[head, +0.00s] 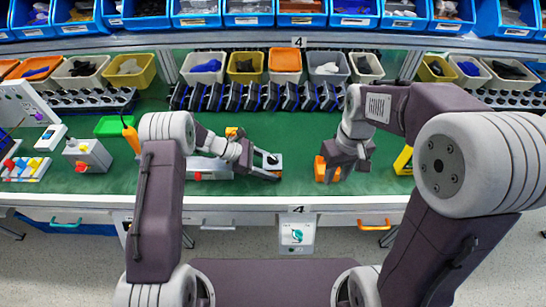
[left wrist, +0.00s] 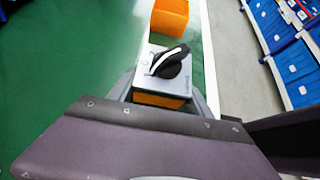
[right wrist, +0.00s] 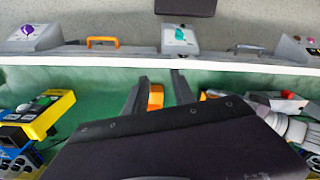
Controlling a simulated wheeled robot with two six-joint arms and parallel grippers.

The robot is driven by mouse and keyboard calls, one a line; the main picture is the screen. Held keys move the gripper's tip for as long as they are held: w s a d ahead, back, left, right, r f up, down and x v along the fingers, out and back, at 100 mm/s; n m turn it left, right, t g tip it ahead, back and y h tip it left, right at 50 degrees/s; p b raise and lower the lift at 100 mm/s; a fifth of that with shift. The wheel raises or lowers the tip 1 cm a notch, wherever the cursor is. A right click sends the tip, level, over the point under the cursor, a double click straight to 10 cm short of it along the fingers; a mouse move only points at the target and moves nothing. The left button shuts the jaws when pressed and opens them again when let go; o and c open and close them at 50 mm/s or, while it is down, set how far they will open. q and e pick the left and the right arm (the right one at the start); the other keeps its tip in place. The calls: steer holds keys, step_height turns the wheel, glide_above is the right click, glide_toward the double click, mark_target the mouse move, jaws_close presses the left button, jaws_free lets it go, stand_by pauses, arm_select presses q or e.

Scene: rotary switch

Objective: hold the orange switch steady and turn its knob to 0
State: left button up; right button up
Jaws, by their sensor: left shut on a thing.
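The orange switch has a grey top plate and a black knob (left wrist: 170,62) with a white line, which lies diagonally in the left wrist view. Its orange side (left wrist: 158,100) shows below the plate. In the head view, the switch (head: 270,159) lies near the table's front edge. My left gripper (head: 272,173) is shut on the switch body, a finger on each side. My right gripper (right wrist: 158,82) is to the right of the switch, fingers apart, pointing down at an orange block (right wrist: 155,98). That block also shows in the left wrist view (left wrist: 170,17). Whether a finger touches it is unclear.
A grey box with a red button (head: 87,155) stands at the left, near a green tray (head: 115,126). A yellow object (head: 403,161) is right of my right gripper. Dark racks (head: 255,97) and bins line the back. Green tabletop (head: 295,135) is clear between the grippers.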

steer(key=w+a+r+n, duration=0.2)
steer(key=w+a+r, duration=0.2)
steer(key=w, duration=0.3)
steer(key=n, duration=0.4)
glide_above(272, 157)
step_height(272, 157, down, 3)
step_height(272, 157, down, 9)
jaws_close()
